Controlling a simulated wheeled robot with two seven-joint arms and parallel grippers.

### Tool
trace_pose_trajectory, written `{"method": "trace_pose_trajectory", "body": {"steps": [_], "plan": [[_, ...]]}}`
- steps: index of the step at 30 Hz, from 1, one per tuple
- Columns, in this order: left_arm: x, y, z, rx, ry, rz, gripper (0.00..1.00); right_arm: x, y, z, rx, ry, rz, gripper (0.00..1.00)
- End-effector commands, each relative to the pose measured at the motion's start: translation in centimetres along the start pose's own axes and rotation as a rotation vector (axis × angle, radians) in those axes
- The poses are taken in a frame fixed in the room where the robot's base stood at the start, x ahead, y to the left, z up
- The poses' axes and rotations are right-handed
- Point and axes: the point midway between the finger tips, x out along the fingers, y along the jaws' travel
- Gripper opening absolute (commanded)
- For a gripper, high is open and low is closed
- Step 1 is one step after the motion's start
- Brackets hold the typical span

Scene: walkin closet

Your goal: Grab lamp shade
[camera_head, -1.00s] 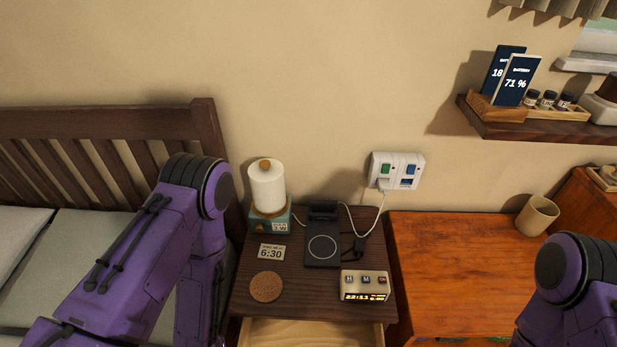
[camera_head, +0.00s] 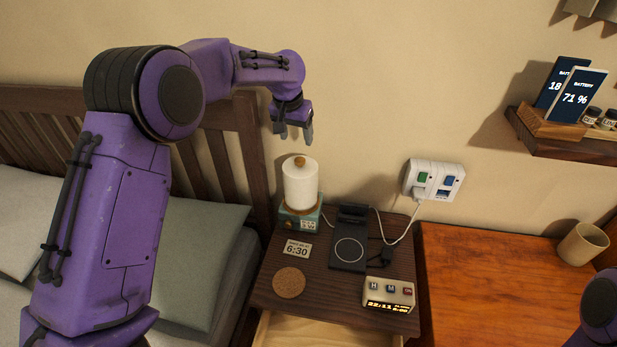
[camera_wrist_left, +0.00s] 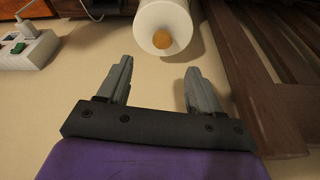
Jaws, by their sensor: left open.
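The lamp shade (camera_head: 300,185) is a white cylinder with a round wooden knob on top. My right gripper is not in view; only part of my right arm shows at the lower right.
The nightstand (camera_head: 328,290) also holds a black charging pad (camera_head: 350,250), a clock (camera_head: 388,294), a 6:30 card (camera_head: 297,249) and a cork coaster (camera_head: 289,282). A wall outlet (camera_head: 433,180) is to the right. The bed headboard (camera_head: 245,135) is close on the left.

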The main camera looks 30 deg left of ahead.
Motion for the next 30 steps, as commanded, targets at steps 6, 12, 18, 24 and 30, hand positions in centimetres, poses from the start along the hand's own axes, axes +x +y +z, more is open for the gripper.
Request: {"method": "trace_pose_trajectory", "body": {"steps": [6,12,18,24,30], "plan": [[2.7,0.1,0.0,0.004,-0.012,0.002,0.65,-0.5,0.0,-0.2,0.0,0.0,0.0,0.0],[5.2,0.1,0.0,0.005,-0.01,0.003,0.65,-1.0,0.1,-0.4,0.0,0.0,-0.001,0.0],[8.8,-0.2,0.3,0.006,-0.011,0.002,0.65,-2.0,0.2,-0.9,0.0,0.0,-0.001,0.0],[9.9,-0.2,0.3,0.005,-0.008,0.002,0.65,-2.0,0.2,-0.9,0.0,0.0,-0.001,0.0],[9.8,-0.2,0.3,0.005,-0.008,0.002,0.36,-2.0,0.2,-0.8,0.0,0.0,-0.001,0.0]]}}
